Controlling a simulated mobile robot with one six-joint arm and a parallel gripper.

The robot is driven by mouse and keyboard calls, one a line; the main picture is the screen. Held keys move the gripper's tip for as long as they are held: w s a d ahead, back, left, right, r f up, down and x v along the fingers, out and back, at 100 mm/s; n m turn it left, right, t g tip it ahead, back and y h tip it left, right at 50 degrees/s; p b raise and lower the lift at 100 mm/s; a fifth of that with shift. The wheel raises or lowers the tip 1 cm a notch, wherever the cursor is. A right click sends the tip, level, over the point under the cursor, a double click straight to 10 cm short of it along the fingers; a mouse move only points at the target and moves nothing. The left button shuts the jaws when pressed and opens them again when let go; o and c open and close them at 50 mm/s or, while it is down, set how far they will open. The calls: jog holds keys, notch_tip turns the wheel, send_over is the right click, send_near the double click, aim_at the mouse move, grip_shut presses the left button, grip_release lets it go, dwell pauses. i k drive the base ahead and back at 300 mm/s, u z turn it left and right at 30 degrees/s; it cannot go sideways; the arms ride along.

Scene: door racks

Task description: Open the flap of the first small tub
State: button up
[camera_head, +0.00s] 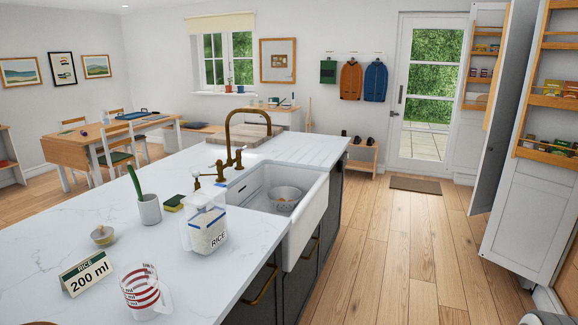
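A clear container of rice (207,222) with a white lid and a RICE label stands upright on the white island. Whether its lid flap is open or shut is too small to tell. Door racks (552,101) at the right hold several small packets and pots. I cannot make out which of these, if any, is the first small tub, and no flap shows clearly on them. My gripper is not in view.
A sink (300,215) holds a colander (285,197). The wooden floor (395,260) right of the island is clear.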

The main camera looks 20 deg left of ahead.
aim_at(213, 190)
jog(key=u, duration=0.55)
jog(key=i, duration=1.2)
jog(key=u, duration=1.25)
jog(key=i, duration=0.35)
jog(key=u, duration=0.05)
jog(key=k, duration=0.75)
jog(key=u, duration=0.2)
jog(key=i, duration=0.8)
jog(key=z, duration=0.1)
